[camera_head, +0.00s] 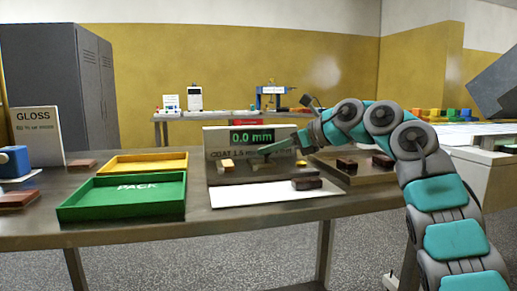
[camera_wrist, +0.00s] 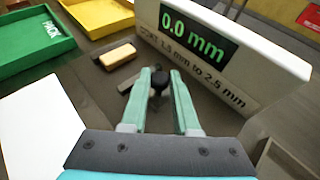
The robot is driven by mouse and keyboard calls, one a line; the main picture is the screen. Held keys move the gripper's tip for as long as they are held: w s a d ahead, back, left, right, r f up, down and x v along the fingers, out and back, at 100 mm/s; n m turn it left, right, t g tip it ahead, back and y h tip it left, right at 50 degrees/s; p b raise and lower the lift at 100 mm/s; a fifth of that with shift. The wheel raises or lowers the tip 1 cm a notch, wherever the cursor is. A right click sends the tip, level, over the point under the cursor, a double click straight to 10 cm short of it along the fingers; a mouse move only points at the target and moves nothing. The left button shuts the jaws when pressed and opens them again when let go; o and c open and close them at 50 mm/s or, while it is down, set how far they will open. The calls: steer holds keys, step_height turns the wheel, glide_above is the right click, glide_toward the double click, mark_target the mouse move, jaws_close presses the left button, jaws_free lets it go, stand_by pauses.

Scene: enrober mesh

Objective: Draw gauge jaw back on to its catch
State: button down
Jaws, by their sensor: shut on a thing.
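The gauge (camera_head: 251,137) stands on the table with a green readout of 0.0 mm. Its panel also shows in the wrist view (camera_wrist: 235,65), with a label of 1.5 mm to 2.5 mm. My gripper (camera_wrist: 160,80) is shut on a dark round knob (camera_wrist: 159,79) in front of the panel. The knob sits at a grey metal piece (camera_wrist: 133,87), which looks like the gauge jaw; most of it is hidden by my fingers. In the head view my gripper (camera_head: 272,149) reaches in from the right, low before the panel. I cannot make out the catch.
A tan bar (camera_wrist: 118,55) lies left of my fingers. A green PACK tray (camera_head: 122,210) and a yellow tray (camera_head: 143,167) stand to the left. A dark brown piece (camera_head: 307,183) lies by the white sheet (camera_head: 265,200) in front. A brown tray (camera_head: 350,176) is at the right.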

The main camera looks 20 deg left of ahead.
steer(key=shift+w+d, duration=0.25)
steer(key=shift+d, duration=0.15)
steer(key=c, duration=0.7)
jaws_free()
steer(key=shift+o, duration=0.2)
steer(key=shift+d, duration=0.1)
steer(key=v, duration=0.7)
steer(key=shift+s+d+r+b, duration=0.1)
steer(key=shift+s+d+b, duration=0.05)
steer(key=shift+d+b, duration=0.2)
